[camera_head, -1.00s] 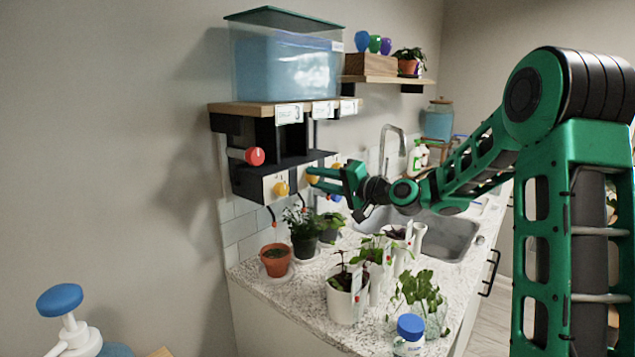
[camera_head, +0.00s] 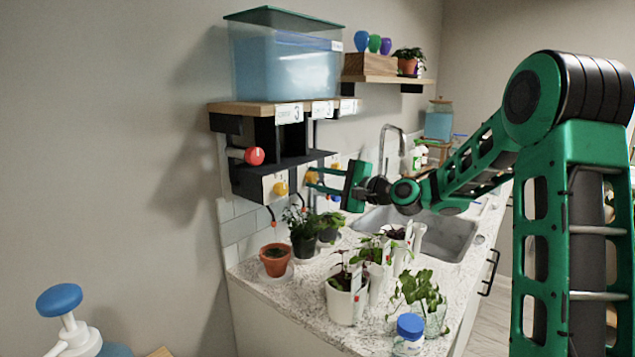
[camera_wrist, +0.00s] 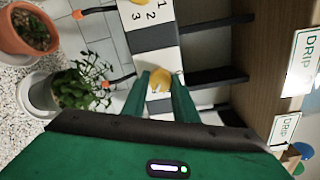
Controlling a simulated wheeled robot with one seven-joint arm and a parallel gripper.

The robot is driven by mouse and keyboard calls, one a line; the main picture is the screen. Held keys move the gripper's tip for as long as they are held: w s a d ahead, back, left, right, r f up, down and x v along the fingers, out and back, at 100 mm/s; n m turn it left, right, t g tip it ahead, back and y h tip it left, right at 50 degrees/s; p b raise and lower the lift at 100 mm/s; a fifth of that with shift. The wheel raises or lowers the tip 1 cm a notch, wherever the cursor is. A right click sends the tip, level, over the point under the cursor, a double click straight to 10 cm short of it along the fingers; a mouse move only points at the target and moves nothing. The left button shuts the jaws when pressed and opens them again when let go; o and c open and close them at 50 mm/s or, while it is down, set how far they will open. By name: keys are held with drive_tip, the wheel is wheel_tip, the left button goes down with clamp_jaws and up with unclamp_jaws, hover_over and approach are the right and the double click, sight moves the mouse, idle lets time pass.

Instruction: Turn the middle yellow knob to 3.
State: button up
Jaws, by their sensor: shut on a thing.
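The middle yellow knob (camera_head: 311,176) sticks out of the front of the dark wall shelf unit, between two other yellow knobs. My green gripper (camera_head: 313,179) is shut on it, one finger on each side. In the wrist view the round yellow knob (camera_wrist: 160,78) sits between my two fingertips (camera_wrist: 161,88), against a white panel. Its pointer and the numbers around it are too small or hidden to read there. The left yellow knob (camera_head: 281,188) is free, and its panel shows 1, 2 and 3 at the top of the wrist view.
A red knob (camera_head: 255,156) sticks out at the unit's left. A clear tank of blue liquid (camera_head: 285,65) stands on top. Potted plants, including a terracotta pot (camera_head: 275,262), stand on the counter below my gripper. The sink (camera_head: 447,235) lies to the right.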

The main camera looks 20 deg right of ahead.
drive_tip(key=shift+w+d+f+m, duration=0.1)
drive_tip(key=shift+d+f+m, duration=0.1)
drive_tip(key=shift+d+m, duration=0.15)
drive_tip(key=o, duration=1.1)
drive_tip(key=shift+c, duration=0.2)
drive_tip(key=shift+a, duration=0.2)
drive_tip(key=v, duration=1)
drive_tip(key=shift+s+d, duration=0.3)
